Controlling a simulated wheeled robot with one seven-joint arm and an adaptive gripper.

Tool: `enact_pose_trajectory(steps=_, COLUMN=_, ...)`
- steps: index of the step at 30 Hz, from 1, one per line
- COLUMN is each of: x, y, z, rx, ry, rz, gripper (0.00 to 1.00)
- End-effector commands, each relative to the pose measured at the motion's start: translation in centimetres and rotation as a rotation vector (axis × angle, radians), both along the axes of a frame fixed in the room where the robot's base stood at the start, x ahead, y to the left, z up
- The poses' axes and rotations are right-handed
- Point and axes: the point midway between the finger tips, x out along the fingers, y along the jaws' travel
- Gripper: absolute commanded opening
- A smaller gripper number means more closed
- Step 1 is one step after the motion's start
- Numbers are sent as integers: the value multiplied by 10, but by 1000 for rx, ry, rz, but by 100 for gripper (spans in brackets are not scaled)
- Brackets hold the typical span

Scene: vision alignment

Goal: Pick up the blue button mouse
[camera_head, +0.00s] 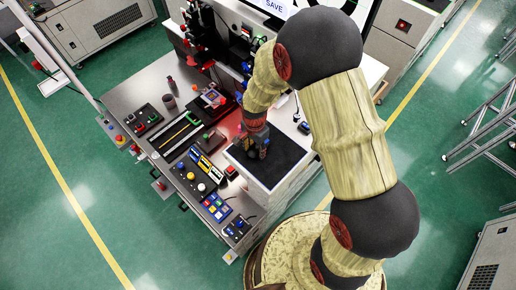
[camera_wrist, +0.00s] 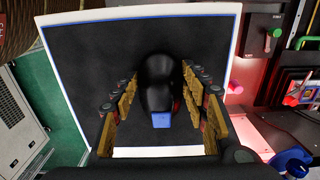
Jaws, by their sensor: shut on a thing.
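The blue button mouse (camera_wrist: 157,82) is black with a blue patch at its near end, and it lies between my fingers in the wrist view. My gripper (camera_wrist: 160,105) is shut on it, with a finger on each side. In the head view my gripper (camera_head: 257,150) points down at the black pad (camera_head: 287,168) at the right end of the workbench. The mouse is hard to tell from the dark pad and fingers there. The pad also shows in the wrist view (camera_wrist: 85,70), with a white and blue edge. I cannot tell whether the mouse touches the pad.
The control panel (camera_head: 188,190) with buttons, switches and yellow blocks lies left of the pad. A dark cup (camera_head: 169,101) stands farther back. A small dark device (camera_head: 304,127) sits on the white surface right of the pad. Much of the pad is bare.

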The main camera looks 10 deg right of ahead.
Motion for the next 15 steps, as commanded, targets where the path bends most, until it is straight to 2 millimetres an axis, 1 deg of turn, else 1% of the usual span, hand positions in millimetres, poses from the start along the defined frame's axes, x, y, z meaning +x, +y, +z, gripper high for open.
enact_pose_trajectory(steps=8, x=0, y=0, z=3, rx=1, ry=-1, rz=0, gripper=18)
enact_pose_trajectory(steps=11, x=1, y=0, z=10, rx=0, ry=-2, rz=0, gripper=18)
enact_pose_trajectory(steps=14, x=2, y=0, z=24, rx=1, ry=-4, rz=0, gripper=18)
enact_pose_trajectory(steps=15, x=2, y=0, z=31, rx=1, ry=-5, rz=0, gripper=18)
